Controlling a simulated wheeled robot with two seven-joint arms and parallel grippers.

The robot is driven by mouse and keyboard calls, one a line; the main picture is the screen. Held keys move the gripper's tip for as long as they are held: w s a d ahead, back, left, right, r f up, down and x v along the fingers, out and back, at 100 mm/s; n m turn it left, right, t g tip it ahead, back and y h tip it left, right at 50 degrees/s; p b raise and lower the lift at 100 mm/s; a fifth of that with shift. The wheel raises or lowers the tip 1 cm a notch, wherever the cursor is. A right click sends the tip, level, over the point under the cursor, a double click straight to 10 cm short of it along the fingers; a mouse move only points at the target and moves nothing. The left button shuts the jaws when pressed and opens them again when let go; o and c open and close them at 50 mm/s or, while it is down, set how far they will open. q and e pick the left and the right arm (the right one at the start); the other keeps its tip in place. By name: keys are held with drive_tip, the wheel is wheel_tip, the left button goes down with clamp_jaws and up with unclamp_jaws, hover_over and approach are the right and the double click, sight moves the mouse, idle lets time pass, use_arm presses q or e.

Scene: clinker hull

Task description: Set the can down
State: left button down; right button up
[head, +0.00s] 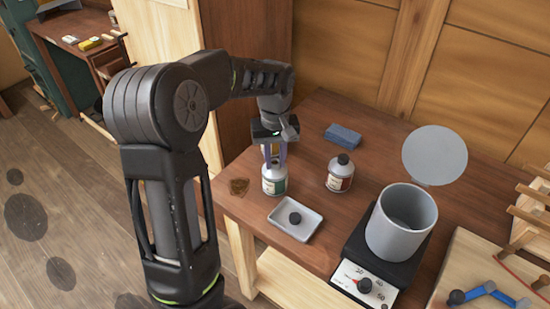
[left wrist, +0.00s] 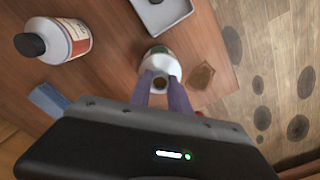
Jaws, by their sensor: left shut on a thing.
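A white can with a green label (head: 274,186) is at the left end of the wooden bench, upright or nearly so. My left gripper (head: 274,160) is above it, with its purple fingers shut on its upper part. In the left wrist view the can (left wrist: 160,56) shows between the fingertips, its top uncapped with a dark opening. I cannot tell whether its base touches the bench. My right gripper is not in view.
A brown stain (head: 239,187) lies left of the can. A grey tray (head: 314,217) holding a black cap (head: 295,218) is in front. A red-labelled bottle (head: 340,174) and blue block (head: 343,135) stand right. Farther right, a grey pot (head: 400,225) sits on a black heater (head: 352,262).

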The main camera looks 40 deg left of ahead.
use_arm(q)
drive_tip(key=c, duration=1.2)
unclamp_jaws()
drive_tip(key=shift+c, duration=0.2)
wheel_tip(320, 180, up, 12)
drive_tip(key=shift+r, duration=0.15)
drive_tip(key=shift+o, duration=0.5)
